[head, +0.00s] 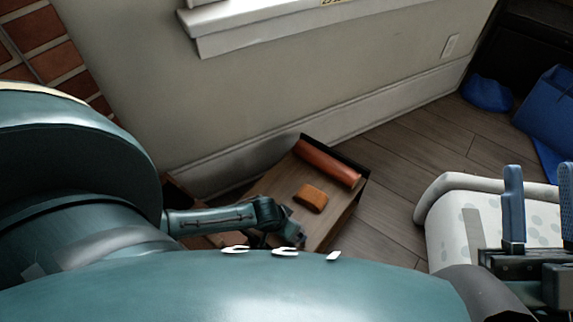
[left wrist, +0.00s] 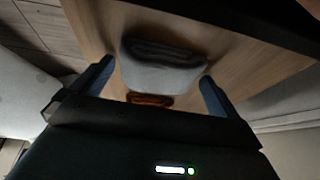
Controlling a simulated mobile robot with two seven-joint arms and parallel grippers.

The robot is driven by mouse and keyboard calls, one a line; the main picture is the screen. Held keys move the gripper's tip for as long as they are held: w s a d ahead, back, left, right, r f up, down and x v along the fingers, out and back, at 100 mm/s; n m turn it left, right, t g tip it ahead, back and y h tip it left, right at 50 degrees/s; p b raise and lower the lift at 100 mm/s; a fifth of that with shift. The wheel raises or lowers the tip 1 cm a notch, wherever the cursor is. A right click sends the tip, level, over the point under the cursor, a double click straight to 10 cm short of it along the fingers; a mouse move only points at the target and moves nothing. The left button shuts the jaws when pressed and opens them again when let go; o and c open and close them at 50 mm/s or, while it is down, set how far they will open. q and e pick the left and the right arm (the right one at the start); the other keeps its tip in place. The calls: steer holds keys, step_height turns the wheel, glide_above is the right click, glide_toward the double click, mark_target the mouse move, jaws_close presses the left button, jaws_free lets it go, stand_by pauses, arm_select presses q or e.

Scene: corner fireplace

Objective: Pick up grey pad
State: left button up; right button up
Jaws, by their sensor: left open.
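The grey pad (left wrist: 165,73) shows in the left wrist view, on a wooden surface (left wrist: 105,22). Its upper part looks darker. My left gripper (left wrist: 155,88) is open, with one blue finger to each side of the pad and a gap showing at both sides. I cannot tell whether the fingertips reach down beside it. In the head view my left gripper (head: 285,228) is low over the wooden surface, partly hidden by my body, and I cannot make out the pad there. My right gripper (head: 540,205) is open and empty at the right edge.
An orange-brown block (head: 310,198) and a reddish roll (head: 328,163) lie on the wooden surface by the wall. A white spotted seat (head: 448,232) stands right, near my right gripper. Blue items (head: 487,93) lie at far right. Bare floor (head: 400,180) lies between.

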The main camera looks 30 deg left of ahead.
arm_select(q)
steer(key=c, duration=0.9)
steer(key=shift+o, duration=0.2)
steer(key=shift+r, duration=0.1)
steer(key=shift+r+p, duration=0.35)
steer(key=shift+r, duration=0.05)
step_height(320, 180, up, 5)
steer(key=p, duration=0.3)
steer(key=shift+f, duration=0.15)
step_height(320, 180, up, 4)
steer(key=shift+f+p, duration=0.1)
steer(key=shift+p, duration=1.1)
steer(key=shift+r, duration=0.3)
arm_select(e)
steer(key=f+m+h, duration=0.1)
steer(key=f+m+g+h, duration=0.1)
steer(key=f+h, duration=0.1)
steer(key=s+f+m+g+h, duration=0.1)
steer(key=f+m+h, duration=0.1)
steer(key=shift+a+f, duration=0.1)
steer(key=shift+f, duration=0.05)
